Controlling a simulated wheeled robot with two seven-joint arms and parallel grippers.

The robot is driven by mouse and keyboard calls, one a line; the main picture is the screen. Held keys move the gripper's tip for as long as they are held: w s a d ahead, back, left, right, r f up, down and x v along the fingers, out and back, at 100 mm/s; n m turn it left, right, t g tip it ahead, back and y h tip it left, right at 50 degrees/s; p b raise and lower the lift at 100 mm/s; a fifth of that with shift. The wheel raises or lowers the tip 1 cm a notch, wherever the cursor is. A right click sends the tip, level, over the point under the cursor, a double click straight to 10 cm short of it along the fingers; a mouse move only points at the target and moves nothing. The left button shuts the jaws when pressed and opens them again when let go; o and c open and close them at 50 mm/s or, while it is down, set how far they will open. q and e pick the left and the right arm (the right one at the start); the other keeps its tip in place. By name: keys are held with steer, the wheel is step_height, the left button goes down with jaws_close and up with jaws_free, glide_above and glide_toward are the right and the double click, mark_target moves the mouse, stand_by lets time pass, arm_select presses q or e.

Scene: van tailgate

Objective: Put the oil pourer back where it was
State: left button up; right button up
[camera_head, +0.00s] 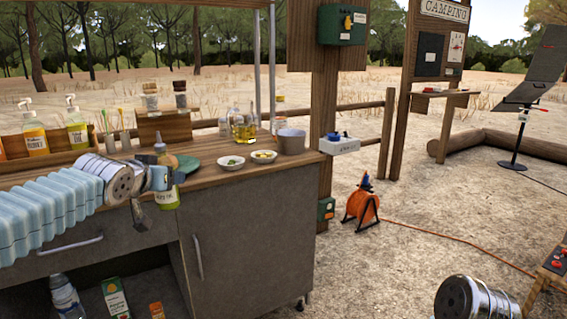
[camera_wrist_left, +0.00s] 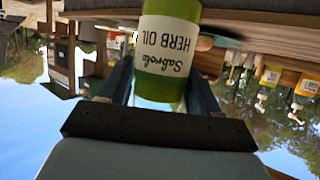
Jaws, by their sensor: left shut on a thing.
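My left gripper (camera_head: 160,179) is shut on a green bottle (camera_head: 168,198) labelled herb oil. It holds the bottle roughly upright in front of the counter's front edge. A clear glass vessel with yellow oil (camera_head: 244,128) stands on the counter (camera_head: 215,170) behind two small white bowls. I cannot tell whether the oil pourer is the held bottle or this vessel. My right gripper is out of view.
A green plate (camera_head: 184,165), a white bowl (camera_head: 230,163), a second bowl (camera_head: 263,157) and a grey cup (camera_head: 291,142) stand on the counter. Pump bottles (camera_head: 77,127) stand at the back left. A wooden riser (camera_head: 163,126) holds two jars. The counter's front right strip is bare.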

arm_select(q)
steer(key=s+d+f+m+h, duration=0.1)
steer(key=d+f, duration=0.1)
steer(key=f, duration=0.6)
steer(key=d+f+m+h, duration=0.1)
steer(key=d+f, duration=0.2)
steer(key=f, duration=0.5)
steer(key=s+d+f+h, duration=0.1)
steer(key=s+f, duration=0.9)
steer(key=f, duration=0.4)
steer(key=shift+s+d+m+g, duration=0.15)
steer(key=shift+d+m+g, duration=0.2)
steer(key=shift+m+g, duration=0.05)
